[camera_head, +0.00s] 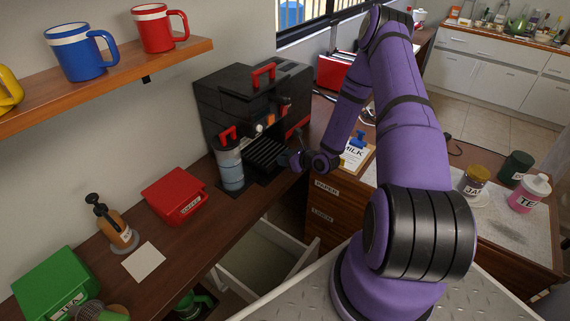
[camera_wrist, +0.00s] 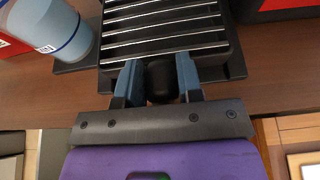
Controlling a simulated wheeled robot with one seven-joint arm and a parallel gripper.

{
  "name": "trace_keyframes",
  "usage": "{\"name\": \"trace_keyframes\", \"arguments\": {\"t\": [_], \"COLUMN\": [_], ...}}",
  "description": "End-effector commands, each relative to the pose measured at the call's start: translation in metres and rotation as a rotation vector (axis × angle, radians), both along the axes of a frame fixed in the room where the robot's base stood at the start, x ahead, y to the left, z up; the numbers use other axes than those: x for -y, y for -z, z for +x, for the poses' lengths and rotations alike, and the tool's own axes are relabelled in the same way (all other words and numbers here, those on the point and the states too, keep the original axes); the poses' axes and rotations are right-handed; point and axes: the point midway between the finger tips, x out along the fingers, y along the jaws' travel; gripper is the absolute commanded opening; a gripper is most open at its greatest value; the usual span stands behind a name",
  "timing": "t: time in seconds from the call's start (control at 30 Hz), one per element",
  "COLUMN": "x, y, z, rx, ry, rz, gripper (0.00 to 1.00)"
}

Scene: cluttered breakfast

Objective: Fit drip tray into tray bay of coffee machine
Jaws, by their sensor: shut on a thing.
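The black drip tray (camera_head: 266,152) with pale metal slats lies at the front foot of the black coffee machine (camera_head: 222,92). In the wrist view the slatted tray (camera_wrist: 165,30) sits over a flat black base (camera_wrist: 236,66) that shows at both sides. My gripper (camera_head: 290,161) is at the tray's near edge. In the wrist view my gripper (camera_wrist: 160,78) has its blue-grey fingers shut on the tray's black knob (camera_wrist: 162,85). The tray's far end and the inside of the bay are hidden, so I cannot tell how deep it sits.
A clear container (camera_head: 230,168) with bluish contents stands close left of the tray. An open drawer (camera_head: 268,260) lies below. A shelf (camera_head: 110,86) with mugs hangs above left.

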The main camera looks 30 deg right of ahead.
Motion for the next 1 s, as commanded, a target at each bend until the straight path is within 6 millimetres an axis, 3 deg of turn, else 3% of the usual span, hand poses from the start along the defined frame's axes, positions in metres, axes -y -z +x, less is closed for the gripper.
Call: {"name": "trace_keyframes", "arguments": {"t": [0.2, 0.57, 0.6, 0.7, 1.0], "x": [0.0, 0.0, 0.0, 0.0, 0.0], "y": [0.027, 0.031, 0.031, 0.031, 0.03], "z": [0.0, 0.0, 0.0, 0.0, 0.0], "rx": [0.0, 0.0, -0.001, 0.0, 0.0], "ry": [0.001, 0.0, 0.0, 0.0, 0.0], "rz": [0.001, 0.0, 0.0, 0.0, 0.0], "gripper": [0.02, 0.02, 0.36, 0.59, 0.59]}}
